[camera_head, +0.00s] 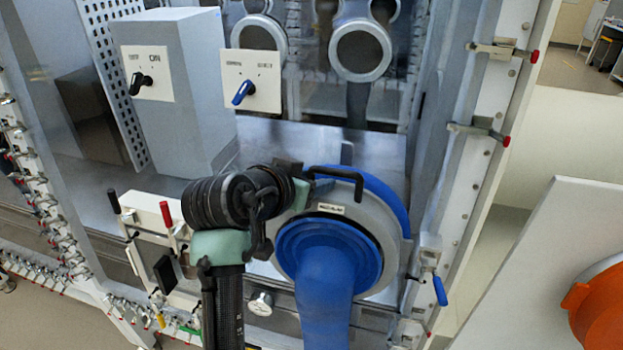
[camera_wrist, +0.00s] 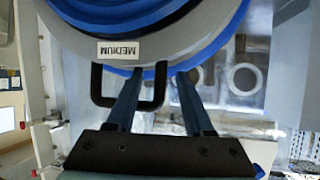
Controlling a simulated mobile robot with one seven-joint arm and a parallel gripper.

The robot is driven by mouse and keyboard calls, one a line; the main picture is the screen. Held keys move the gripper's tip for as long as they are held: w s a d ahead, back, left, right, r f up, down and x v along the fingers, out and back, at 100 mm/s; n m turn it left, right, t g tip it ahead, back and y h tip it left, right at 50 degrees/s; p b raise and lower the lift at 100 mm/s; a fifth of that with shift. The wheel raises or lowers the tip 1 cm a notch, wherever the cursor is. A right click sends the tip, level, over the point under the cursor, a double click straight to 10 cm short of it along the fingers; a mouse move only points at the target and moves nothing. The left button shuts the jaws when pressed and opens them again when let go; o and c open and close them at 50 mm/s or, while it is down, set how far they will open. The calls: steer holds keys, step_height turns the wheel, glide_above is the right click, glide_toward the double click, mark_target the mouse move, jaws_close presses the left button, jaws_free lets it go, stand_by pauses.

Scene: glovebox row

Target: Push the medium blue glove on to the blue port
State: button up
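The medium blue glove has a grey ring (camera_head: 383,222) with a label, a blue cone and a blue sleeve (camera_head: 325,295) hanging toward me. In the wrist view its grey ring (camera_wrist: 190,40) carries a "MEDIUM" label. The blue port (camera_head: 393,197) shows as a blue rim behind the ring's upper right; whether they touch is hard to tell. A black handle (camera_head: 340,172) sits on the ring's top and also shows in the wrist view (camera_wrist: 130,104). My gripper (camera_wrist: 159,75) has its fingers apart, one on each side of a handle leg, with gaps visible. In the head view my gripper (camera_head: 303,172) is at the handle's left end.
Grey port rings (camera_head: 360,50) show through the window behind. A grey box with a switch plate (camera_head: 147,73) stands upper left. A white unit with red and black levers (camera_head: 150,215) is left of my arm. A blue-handled latch (camera_head: 438,288) and an orange part (camera_head: 600,310) are at right.

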steer(key=shift+s+f, duration=0.1)
steer(key=b+v, duration=0.5)
steer(key=v, duration=0.8)
step_height(320, 180, up, 10)
steer(key=w+d+n+t+y+b, duration=0.1)
steer(key=d+n+t+y, duration=0.15)
steer(key=t, duration=0.45)
steer(key=s+r+n+t+y+b, duration=0.1)
steer(key=s+r+n+t+y, duration=0.2)
steer(key=s+r+t, duration=0.6)
steer(key=s+d+r, duration=0.1)
steer(key=s+r, duration=0.3)
steer(key=shift+r+n+t+y, duration=0.3)
steer(key=shift+r+n+y, duration=0.05)
steer(key=shift+r, duration=0.05)
steer(key=shift+a+f, duration=0.1)
